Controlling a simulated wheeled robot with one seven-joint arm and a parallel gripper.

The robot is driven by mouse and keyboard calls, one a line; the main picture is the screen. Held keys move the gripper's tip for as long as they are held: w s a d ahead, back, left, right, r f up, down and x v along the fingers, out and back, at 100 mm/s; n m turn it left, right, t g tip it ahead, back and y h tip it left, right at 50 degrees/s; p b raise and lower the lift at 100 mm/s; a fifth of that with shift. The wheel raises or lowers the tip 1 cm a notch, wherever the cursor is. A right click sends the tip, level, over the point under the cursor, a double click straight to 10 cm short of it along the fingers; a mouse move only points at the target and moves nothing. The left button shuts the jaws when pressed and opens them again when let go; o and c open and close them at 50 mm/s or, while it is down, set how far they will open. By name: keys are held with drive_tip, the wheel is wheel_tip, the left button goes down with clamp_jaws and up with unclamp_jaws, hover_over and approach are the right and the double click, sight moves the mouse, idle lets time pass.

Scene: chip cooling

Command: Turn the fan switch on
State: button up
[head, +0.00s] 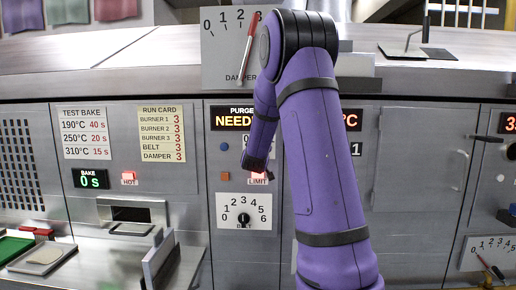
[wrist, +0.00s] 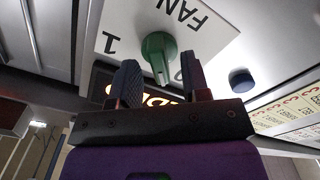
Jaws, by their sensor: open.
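The fan switch is a green knob (wrist: 157,47) on a white plate (wrist: 204,35) marked FAN, with a 1 at one side and a partly hidden 0 at the other. Its handle stretches down and slightly right in the wrist view, on the side of the 0. My gripper (wrist: 160,83) is open and empty, with one dark finger on each side of the handle's lower end. I cannot tell whether either finger touches it. In the head view my purple arm hides the knob and most of its plate, and my fingers are hard to make out.
A damper scale with a red lever (head: 249,38) stands above. A bake slot (head: 131,213) lies to the left.

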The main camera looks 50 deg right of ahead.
drive_tip(key=shift+x, duration=1.05)
clamp_jaws()
